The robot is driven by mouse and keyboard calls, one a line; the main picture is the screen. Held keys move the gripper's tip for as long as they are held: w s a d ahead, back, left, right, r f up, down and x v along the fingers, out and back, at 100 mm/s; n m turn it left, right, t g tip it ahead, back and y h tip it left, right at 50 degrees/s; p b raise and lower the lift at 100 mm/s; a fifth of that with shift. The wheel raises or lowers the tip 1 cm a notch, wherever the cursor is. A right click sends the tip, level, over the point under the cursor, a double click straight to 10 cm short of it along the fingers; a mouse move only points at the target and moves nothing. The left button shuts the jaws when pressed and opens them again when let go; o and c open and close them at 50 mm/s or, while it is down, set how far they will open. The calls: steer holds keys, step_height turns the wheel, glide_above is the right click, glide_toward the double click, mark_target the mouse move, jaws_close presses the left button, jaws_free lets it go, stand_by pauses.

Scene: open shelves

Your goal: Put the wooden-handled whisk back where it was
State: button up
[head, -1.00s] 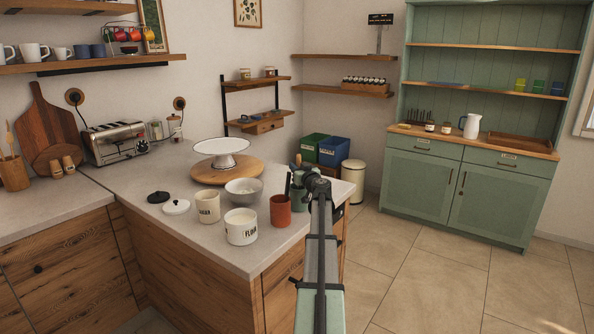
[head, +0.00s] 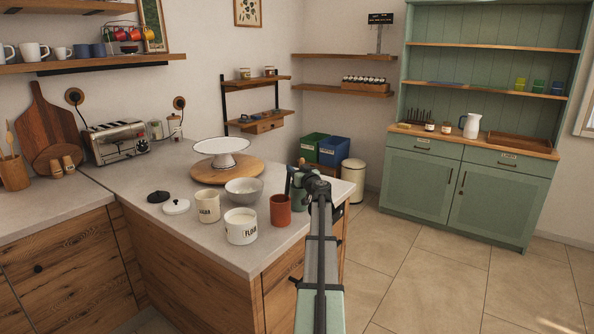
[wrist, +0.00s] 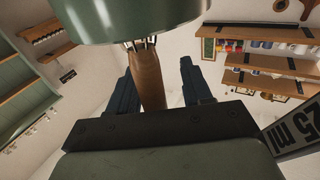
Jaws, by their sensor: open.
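The wooden-handled whisk shows in the wrist view as a brown handle (wrist: 148,78) with its wires running into a dark green pot (wrist: 130,18). My gripper (wrist: 165,85) is open, with one dark finger on each side of the handle. I see a gap on the right; whether the left finger touches the handle I cannot tell. In the head view my gripper (head: 294,180) is at the counter's right end, by the green pot (head: 299,198), partly hidden by my arm. A small brown bit of the whisk (head: 300,162) shows above it.
A terracotta cup (head: 283,211), a FLOUR canister (head: 241,227), a cream canister (head: 207,206) and a grey bowl (head: 243,191) stand left of my gripper. A cake stand (head: 221,147) is behind them. Part of a "25 ml" label (wrist: 293,138) shows in the wrist view.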

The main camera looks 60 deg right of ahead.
steer(key=shift+r, duration=0.1)
steer(key=shift+s+a, duration=0.1)
steer(key=shift+s, duration=0.1)
steer(key=v, duration=1.1)
steer(key=shift+s+a, duration=0.2)
